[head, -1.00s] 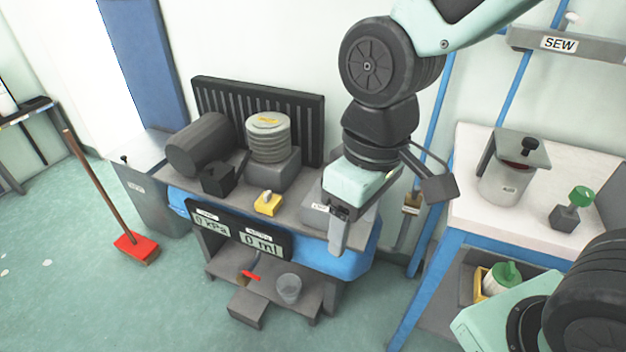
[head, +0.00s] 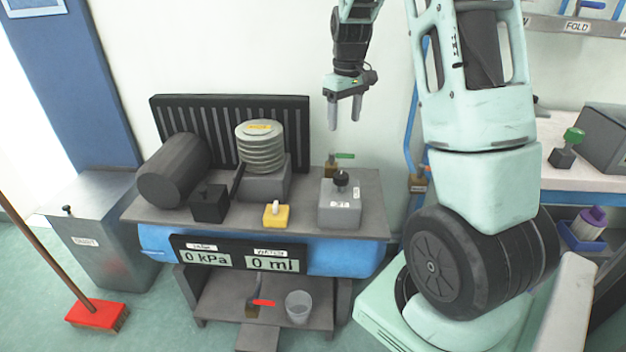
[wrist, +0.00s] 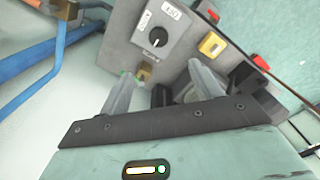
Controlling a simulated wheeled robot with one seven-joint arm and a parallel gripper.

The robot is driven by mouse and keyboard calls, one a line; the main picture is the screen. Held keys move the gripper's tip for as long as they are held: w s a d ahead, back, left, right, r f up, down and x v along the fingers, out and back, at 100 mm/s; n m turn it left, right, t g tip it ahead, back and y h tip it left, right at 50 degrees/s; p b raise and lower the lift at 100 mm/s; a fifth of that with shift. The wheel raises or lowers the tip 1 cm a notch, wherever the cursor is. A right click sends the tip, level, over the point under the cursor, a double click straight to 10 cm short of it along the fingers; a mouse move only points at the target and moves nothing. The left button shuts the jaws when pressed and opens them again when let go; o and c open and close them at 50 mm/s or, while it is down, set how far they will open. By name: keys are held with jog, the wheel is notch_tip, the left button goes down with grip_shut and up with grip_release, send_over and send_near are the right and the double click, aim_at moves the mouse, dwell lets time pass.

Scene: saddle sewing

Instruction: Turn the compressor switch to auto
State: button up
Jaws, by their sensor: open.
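The compressor switch is a black round knob (head: 341,178) on a grey box (head: 338,210) at the right end of the compressor's bench. The wrist view shows the knob (wrist: 158,38) from above, with a white pointer mark and small labels that I cannot read surely. My gripper (head: 345,120) points down, open and empty, above the box and apart from it. In the wrist view, the two fingers of my gripper (wrist: 162,82) are spread, with the knob beyond them.
A yellow switch block (head: 275,214) stands left of the grey box. A green-handled valve (head: 344,156) stands behind the knob. The ribbed cylinder (head: 260,146) and dark motor (head: 172,170) fill the bench's left. A blue pipe (head: 404,150) runs up at right.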

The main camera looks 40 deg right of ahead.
aim_at(341, 175)
notch_tip(341, 175, down, 18)
jog(key=shift+d+r+b, duration=0.15)
jog(key=shift+r+b, duration=0.1)
jog(key=shift+b, duration=0.45)
jog(key=c, duration=1)
